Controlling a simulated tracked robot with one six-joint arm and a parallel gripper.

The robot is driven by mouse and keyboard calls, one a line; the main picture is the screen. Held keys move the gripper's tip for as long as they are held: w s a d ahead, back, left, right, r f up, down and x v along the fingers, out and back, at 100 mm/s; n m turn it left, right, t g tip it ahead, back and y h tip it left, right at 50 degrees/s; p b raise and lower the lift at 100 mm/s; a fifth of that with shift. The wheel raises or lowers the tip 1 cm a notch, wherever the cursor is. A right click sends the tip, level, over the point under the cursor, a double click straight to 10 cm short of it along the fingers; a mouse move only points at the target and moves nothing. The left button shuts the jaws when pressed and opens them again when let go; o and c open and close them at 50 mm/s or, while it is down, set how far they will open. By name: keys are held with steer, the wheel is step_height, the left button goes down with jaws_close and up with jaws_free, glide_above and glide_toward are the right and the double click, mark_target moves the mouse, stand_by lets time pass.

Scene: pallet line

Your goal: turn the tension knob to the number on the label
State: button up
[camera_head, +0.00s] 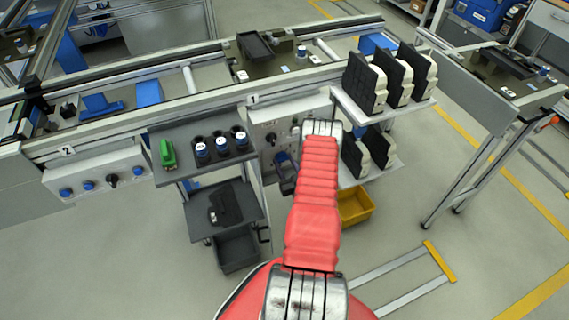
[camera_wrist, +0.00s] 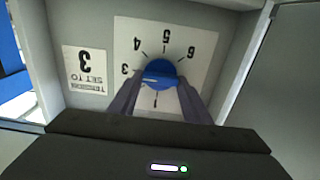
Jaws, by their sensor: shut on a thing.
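The blue tension knob (camera_wrist: 163,71) sits at the middle of a white dial plate (camera_wrist: 200,48) in the wrist view, where the print appears upside down. My gripper (camera_wrist: 160,79) has one finger on each side of the knob and is shut on it. A pale mark on the knob points roughly left, toward the dial's 3; its exact angle is hard to tell. The label (camera_wrist: 86,72) beside the dial reads "TENSIONER SET TO 3". In the head view my arm covers much of the panel.
A grey trolley (camera_head: 198,128) with blue-topped cups and a green item stands left of my arm. A rack (camera_head: 425,104) with black-and-white units stands right. A yellow bin (camera_head: 356,206) is below it. Station 2's knob panel (camera_head: 98,172) is further left.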

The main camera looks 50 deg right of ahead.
steer(key=o, duration=1)
steer(key=shift+o, duration=0.2)
steer(key=v, duration=1.3)
steer(key=shift+s+a, duration=0.15)
steer(key=shift+s, duration=0.2)
steer(key=shift+f, duration=0.1)
